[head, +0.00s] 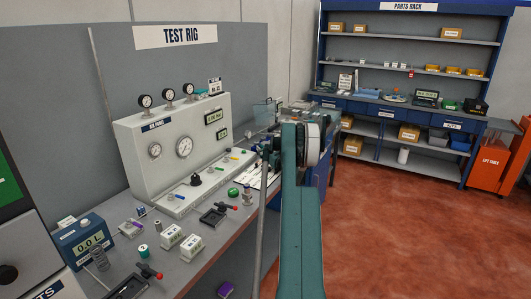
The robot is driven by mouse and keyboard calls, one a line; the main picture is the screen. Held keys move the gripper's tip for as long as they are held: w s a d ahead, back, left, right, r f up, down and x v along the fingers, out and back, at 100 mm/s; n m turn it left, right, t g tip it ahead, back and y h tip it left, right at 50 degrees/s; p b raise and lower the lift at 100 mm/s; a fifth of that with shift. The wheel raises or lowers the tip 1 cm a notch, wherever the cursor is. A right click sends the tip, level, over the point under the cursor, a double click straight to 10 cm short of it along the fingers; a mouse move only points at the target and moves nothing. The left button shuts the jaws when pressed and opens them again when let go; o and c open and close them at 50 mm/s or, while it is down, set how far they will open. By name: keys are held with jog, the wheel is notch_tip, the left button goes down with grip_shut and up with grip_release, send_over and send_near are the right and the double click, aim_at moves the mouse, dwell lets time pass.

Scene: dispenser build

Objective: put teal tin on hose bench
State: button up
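A small teal round piece with a pale label (143,251) stands on the near part of the test rig bench, at the lower left of the head view. It may be the teal tin, but it is too small to be sure. No surface in view is readably labelled as the hose bench. My teal arm reaches up the middle of the view and hides part of the benches behind it. Dark parts beside its far end may be my gripper (268,152); its fingers cannot be made out. It appears well beyond the teal piece.
The test rig bench (207,255) holds gauges, switch boxes, clamps with red knobs (217,213) and a green round piece (233,191). A parts rack (409,42) with a loaded worktop stands at the back right.

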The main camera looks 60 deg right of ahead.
jog(key=shift+x, duration=0.95)
jog(key=c, duration=1.2)
jog(key=shift+r, duration=0.15)
jog(key=shift+c, duration=0.2)
notch_tip(320, 180, up, 10)
jog(key=shift+f+p, duration=0.1)
jog(key=shift+p, duration=0.55)
